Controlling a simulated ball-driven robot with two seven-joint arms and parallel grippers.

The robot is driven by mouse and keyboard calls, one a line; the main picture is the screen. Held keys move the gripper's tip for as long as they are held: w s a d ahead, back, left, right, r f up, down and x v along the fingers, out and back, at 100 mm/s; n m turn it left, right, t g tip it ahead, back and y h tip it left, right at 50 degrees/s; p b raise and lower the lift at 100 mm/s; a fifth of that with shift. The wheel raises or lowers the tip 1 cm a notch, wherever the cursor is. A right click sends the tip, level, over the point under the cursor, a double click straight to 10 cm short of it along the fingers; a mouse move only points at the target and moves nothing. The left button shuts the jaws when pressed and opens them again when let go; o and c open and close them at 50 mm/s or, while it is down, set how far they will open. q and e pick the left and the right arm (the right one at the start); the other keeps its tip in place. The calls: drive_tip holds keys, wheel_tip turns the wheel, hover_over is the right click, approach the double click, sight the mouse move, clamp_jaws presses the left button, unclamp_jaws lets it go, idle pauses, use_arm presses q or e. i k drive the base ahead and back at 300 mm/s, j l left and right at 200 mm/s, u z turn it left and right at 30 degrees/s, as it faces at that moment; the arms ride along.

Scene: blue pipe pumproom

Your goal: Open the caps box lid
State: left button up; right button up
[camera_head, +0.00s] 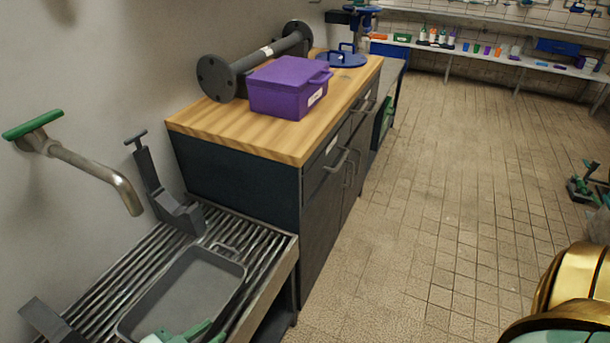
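The caps box (288,88) is a purple box with a white label on its front and a handle at its right side. Its purple lid (290,70) is shut. It stands on the wooden top of a dark cabinet, apart from my grippers. What appears to be the tip of my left gripper (188,334), mint green and white, shows at the bottom edge over the grey tray. Most of it is cut off, so its opening cannot be judged. My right gripper is not in view.
The wooden worktop (230,128) has free room in front of the box. A dark flanged pipe (258,60) lies behind it; a blue round lid (341,58) is further back. A slatted sink rack with a grey tray (185,290) is nearest.

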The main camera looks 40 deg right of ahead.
sight(292, 75)
drive_tip(key=z, duration=1.2)
